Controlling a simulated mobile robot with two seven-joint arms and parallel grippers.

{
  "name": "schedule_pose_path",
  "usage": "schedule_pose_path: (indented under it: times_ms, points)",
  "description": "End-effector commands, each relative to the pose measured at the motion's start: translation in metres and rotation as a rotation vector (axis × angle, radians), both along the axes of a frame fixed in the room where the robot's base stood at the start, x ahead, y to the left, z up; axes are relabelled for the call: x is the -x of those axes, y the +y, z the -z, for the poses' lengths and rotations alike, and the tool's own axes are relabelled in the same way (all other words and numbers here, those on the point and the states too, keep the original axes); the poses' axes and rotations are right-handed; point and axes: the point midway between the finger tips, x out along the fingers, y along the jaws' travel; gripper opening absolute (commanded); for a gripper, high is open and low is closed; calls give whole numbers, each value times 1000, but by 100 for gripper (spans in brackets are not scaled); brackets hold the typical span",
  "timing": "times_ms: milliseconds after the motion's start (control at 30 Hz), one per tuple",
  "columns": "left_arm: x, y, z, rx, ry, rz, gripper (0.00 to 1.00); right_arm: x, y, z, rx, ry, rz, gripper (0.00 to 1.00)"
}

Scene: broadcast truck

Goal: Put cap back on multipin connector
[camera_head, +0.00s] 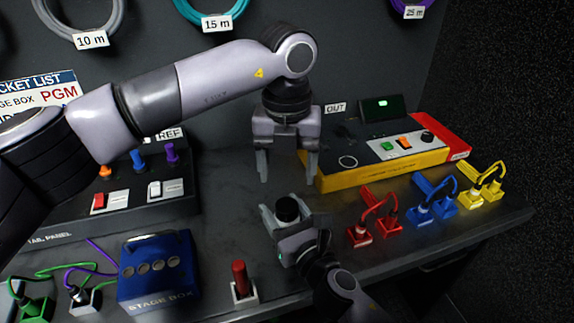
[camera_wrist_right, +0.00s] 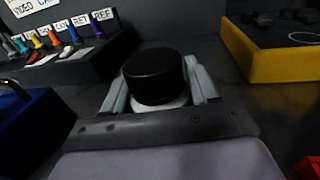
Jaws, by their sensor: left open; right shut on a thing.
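A black round cap-like piece (camera_head: 287,207) is held between the fingers of my right gripper (camera_head: 288,213), low over the grey bench. In the right wrist view the piece (camera_wrist_right: 155,76) is a short black cylinder with a pale part under it, and the gripper (camera_wrist_right: 158,100) is shut on it. My left gripper (camera_head: 286,170) is open and empty, pointing down just behind and above the right one, apart from the piece. I cannot make out the multipin connector for certain. A pale ring (camera_head: 348,161) marks the dark top beside the yellow case.
A yellow and red case (camera_head: 380,168) stands at the right back. A blue stage box (camera_head: 158,290) and a red-topped plug (camera_head: 240,278) are at the front left.

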Motion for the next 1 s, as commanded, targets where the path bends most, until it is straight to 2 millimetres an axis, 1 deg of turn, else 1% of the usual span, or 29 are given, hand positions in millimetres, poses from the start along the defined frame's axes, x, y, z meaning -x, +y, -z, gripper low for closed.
schedule_pose_path:
  times_ms: [300,433,567,800,900,1000]
  points:
    - [0,1,0,-5,-1,-5,70,0,0,0,0,1,-1,0]
    - [0,1,6,-5,2,-5,70,0,0,0,0,1,-1,0]
    - [0,1,23,-4,3,-4,70,0,0,0,0,1,-1,0]
    - [1,1,60,-3,3,-3,70,0,0,0,0,1,-1,0]
    - [0,1,71,-4,2,-3,70,0,0,0,0,1,0,0]
    - [0,1,77,-3,0,-3,70,0,0,0,0,1,0,0]
